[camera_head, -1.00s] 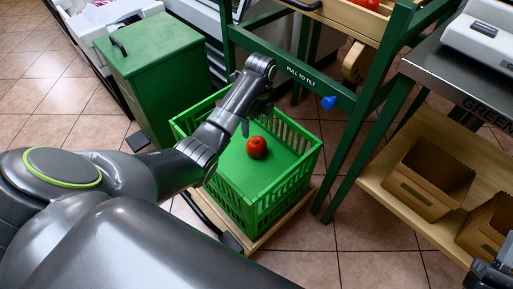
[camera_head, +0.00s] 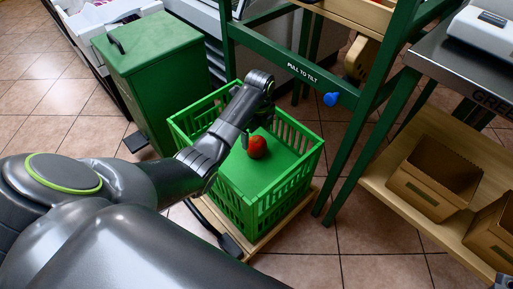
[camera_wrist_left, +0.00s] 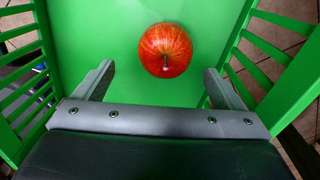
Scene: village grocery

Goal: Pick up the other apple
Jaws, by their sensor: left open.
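A red apple (camera_head: 257,147) lies on the floor of a green slatted crate (camera_head: 258,211). In the left wrist view the apple (camera_wrist_left: 165,50) is ahead of the jaws, a little right of the middle, on the bare green crate floor (camera_wrist_left: 100,25). My left gripper (camera_head: 247,138) reaches down into the crate, close beside the apple on its left in the head view. In the wrist view the left gripper's fingers (camera_wrist_left: 157,82) are spread wide and nothing is between them. My right gripper does not show.
The crate stands on a wooden board (camera_head: 262,240). A green bin (camera_head: 155,75) stands behind it on the left. A green frame with a blue knob (camera_head: 330,99) rises on the right. Cardboard boxes (camera_head: 436,178) sit on a low shelf farther right.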

